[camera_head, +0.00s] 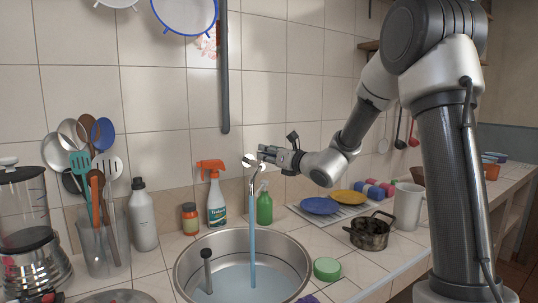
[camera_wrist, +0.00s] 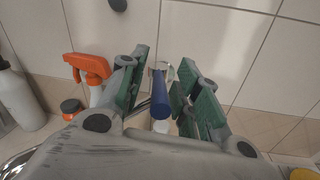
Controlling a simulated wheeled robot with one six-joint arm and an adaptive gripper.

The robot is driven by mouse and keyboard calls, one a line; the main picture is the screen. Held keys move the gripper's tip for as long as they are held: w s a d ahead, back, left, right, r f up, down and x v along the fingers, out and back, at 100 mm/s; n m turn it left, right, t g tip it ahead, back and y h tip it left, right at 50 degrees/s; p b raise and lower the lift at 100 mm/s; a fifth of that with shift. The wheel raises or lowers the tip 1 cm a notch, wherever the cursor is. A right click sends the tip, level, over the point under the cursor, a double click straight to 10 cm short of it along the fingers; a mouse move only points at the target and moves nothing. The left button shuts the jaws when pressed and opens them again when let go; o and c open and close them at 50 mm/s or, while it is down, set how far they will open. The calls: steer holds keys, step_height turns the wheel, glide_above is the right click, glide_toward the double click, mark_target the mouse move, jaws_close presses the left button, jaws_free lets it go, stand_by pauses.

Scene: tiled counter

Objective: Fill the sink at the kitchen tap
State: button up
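The round metal sink (camera_head: 186,262) is set in the tiled counter and holds pale blue water (camera_head: 230,283). The tap (camera_head: 254,183) stands behind it, and a blue stream (camera_head: 252,240) runs from it down into the water. My gripper (camera_head: 262,155) is at the top of the tap. In the wrist view, the two green-padded fingers of my gripper (camera_wrist: 167,95) are apart. A blue rod-like part of the tap (camera_wrist: 160,95) shows between them, with visible space beside it. Contact with the fingers cannot be made out.
A dark upright rod (camera_head: 207,270) stands in the sink's left side. An orange-topped spray bottle (camera_head: 216,203) and a green bottle (camera_head: 264,208) stand behind. A green sponge (camera_head: 327,268), a dark pot (camera_head: 371,232) and plates (camera_head: 321,206) are right. A utensil holder (camera_head: 101,247) is left.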

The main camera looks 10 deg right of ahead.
steer(key=v, duration=1.2)
steer(key=shift+w, duration=0.1)
stand_by(6.7)
